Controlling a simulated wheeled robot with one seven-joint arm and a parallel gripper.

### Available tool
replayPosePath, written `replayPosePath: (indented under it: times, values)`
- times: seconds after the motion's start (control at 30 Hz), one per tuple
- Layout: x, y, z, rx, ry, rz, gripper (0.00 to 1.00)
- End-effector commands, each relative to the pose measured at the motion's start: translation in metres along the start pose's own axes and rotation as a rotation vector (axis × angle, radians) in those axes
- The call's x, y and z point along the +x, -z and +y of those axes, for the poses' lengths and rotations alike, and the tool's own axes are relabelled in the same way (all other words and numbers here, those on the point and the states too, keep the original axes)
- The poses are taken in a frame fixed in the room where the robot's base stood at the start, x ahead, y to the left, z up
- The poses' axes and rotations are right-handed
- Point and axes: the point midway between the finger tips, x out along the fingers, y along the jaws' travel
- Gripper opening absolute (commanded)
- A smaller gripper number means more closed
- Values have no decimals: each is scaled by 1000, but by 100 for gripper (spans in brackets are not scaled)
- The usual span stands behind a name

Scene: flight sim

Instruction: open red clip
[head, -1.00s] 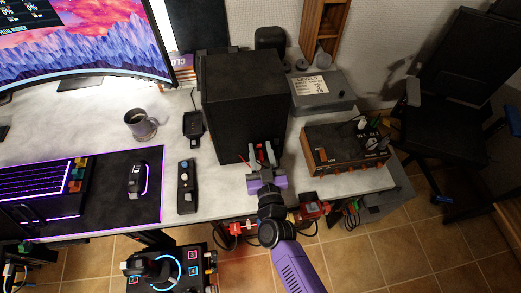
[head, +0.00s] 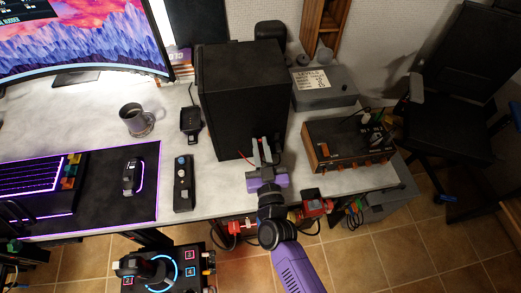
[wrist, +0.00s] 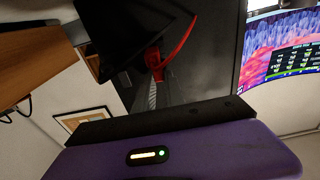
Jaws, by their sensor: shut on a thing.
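The red clip (wrist: 153,62) shows in the wrist view on the dark face of the black speaker box, with a curved red wire (wrist: 183,38) rising beside it. My gripper (head: 261,146) reaches the lower front of the black speaker (head: 243,95) in the head view. Its grey fingers point at the speaker and are shut on the red clip. In the head view the fingers hide most of the clip; only a bit of red wire (head: 245,157) shows to their left.
A grey box labelled LEVELS (head: 322,88) stands right of the speaker. A wood-sided box with knobs and cables (head: 348,140) is close to the right of my gripper. A black remote-like device (head: 184,183) and a mug (head: 137,120) lie to the left.

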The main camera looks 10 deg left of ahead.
Motion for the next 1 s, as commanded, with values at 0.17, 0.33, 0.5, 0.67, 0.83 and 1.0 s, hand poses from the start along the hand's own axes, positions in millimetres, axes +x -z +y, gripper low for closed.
replayPosePath:
  times: [0.17, 0.33, 0.5, 0.67, 0.83, 1.0]
  values:
    - [-1, -5, 0, 0, 1, 38, 0]
    - [-2, -2, 0, 0, 1, 49, 0]
    - [-2, -1, 0, 0, 1, 49, 0]
    - [-2, -1, 0, 0, 1, 49, 28]
    - [-2, -1, 0, 0, 1, 49, 36]
    - [-2, -1, 0, 0, 1, 49, 36]
